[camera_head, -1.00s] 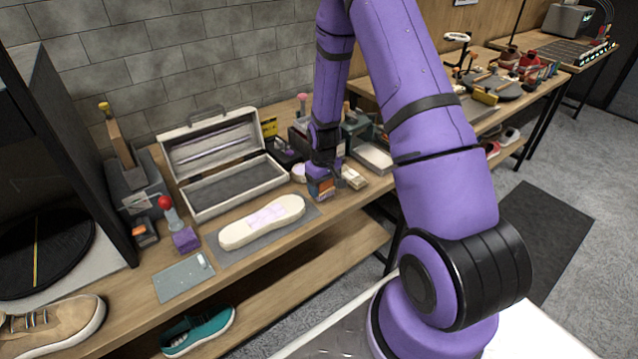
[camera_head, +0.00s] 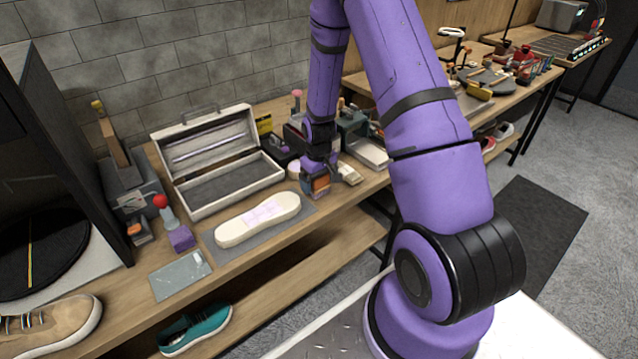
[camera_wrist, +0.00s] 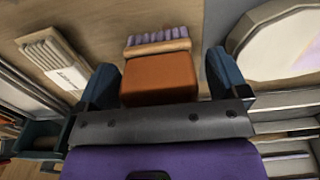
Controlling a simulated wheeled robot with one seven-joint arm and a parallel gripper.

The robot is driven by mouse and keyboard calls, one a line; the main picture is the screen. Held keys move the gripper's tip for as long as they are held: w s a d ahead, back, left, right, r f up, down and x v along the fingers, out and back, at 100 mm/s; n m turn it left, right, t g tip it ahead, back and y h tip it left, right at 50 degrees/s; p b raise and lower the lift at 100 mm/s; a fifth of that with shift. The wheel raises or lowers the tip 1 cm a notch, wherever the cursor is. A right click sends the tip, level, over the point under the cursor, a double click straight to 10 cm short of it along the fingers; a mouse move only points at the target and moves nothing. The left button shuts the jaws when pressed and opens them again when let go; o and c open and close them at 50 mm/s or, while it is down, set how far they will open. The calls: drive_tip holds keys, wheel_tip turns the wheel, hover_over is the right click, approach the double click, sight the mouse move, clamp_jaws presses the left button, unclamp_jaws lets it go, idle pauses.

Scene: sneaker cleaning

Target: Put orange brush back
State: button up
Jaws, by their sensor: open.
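An orange brush (camera_wrist: 160,78) with a row of purple bristles (camera_wrist: 157,42) is between the fingers of my gripper (camera_wrist: 163,82) in the wrist view. The two blue fingers stand open on either side of its orange block. In the head view, my gripper (camera_head: 318,186) is low over the bench, just right of the white insole's end, and a bit of orange shows at its fingers. The brush's underside and any contact with the bench are hidden.
A white insole (camera_head: 258,220) lies on a grey mat left of my gripper. An open case (camera_head: 232,188) stands behind it. A pale brush-like item (camera_head: 348,174) and a tray (camera_head: 366,153) are close on the right. A purple block (camera_head: 181,239) stands further left.

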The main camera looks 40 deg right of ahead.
wheel_tip(320, 180, up, 12)
drive_tip(key=shift+a+f, duration=0.1)
drive_tip(key=shift+f, duration=0.05)
drive_tip(key=s+a+r+t, duration=0.1)
drive_tip(key=s+a+r, duration=0.25)
drive_tip(key=r, duration=0.65)
drive_tip(key=s+a+r+t, duration=0.1)
drive_tip(key=s+a+r, duration=0.25)
drive_tip(key=r, duration=0.65)
drive_tip(key=s+a+r+t, duration=0.1)
drive_tip(key=s+a+r, duration=0.1)
drive_tip(key=s, duration=0.4)
drive_tip(key=s+a+r+t, duration=0.1)
drive_tip(key=s+a+r, duration=0.1)
drive_tip(key=s+r, duration=0.3)
drive_tip(key=s+a+r+t, duration=0.1)
drive_tip(key=s+r, duration=0.3)
drive_tip(key=s, duration=0.4)
drive_tip(key=shift+s+a, duration=0.3)
drive_tip(key=shift+a, duration=0.15)
